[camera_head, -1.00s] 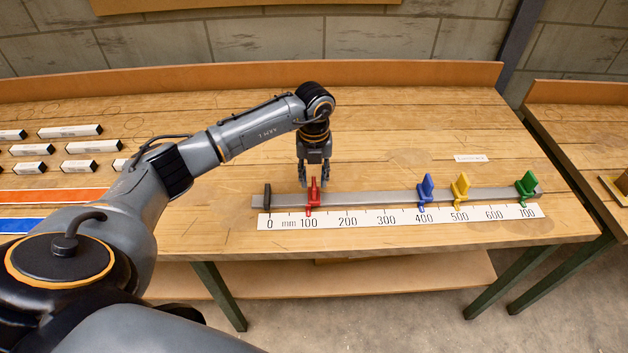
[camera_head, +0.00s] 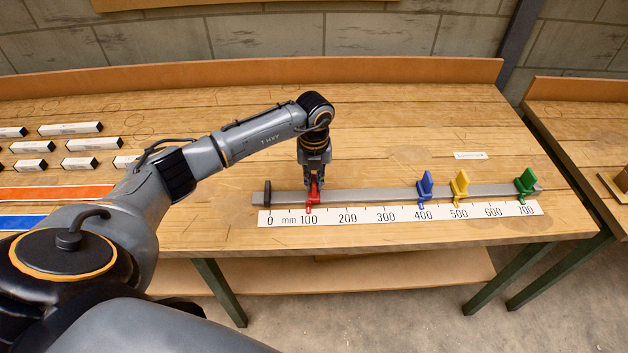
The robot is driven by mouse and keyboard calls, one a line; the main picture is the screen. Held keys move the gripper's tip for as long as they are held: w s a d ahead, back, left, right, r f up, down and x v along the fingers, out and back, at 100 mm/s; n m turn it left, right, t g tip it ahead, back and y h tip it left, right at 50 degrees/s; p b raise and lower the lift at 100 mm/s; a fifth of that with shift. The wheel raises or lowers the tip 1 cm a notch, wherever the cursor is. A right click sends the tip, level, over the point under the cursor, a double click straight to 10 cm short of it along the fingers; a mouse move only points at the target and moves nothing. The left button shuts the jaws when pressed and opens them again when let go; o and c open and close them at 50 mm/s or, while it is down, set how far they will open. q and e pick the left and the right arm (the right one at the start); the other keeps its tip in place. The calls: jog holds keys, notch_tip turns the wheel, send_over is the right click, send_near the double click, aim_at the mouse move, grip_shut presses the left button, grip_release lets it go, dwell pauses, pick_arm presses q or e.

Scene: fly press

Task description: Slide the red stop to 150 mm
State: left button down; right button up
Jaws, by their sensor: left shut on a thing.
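The red stop (camera_head: 311,198) sits on the grey rail (camera_head: 365,196), with its pointer at about the 100 mark of the white scale (camera_head: 385,218). My left gripper (camera_head: 314,181) is above the rail, shut on the upper part of the red stop and partly hiding it. A blue stop (camera_head: 425,189) stands near 400, a yellow stop (camera_head: 460,187) near 500 and a green stop (camera_head: 526,185) near 700. My right gripper is not in view.
A black end piece (camera_head: 267,193) stands at the rail's left end, near 0. The rail is clear between the red and blue stops. Several black-and-white blocks (camera_head: 70,129) and orange and blue strips lie at the left. A small white label (camera_head: 470,155) lies behind the rail.

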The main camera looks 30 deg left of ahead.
pick_arm(q)
jog(key=w+d+b, duration=0.1)
jog(key=d, duration=0.1)
jog(key=w+d+b, duration=0.1)
jog(key=w+d, duration=0.1)
jog(key=shift+d, duration=0.2)
jog(key=shift+a, duration=0.1)
jog(key=c, duration=1.4)
grip_release()
jog(key=shift+s, duration=0.1)
jog(key=shift+r, duration=0.1)
notch_tip(320, 180, up, 12)
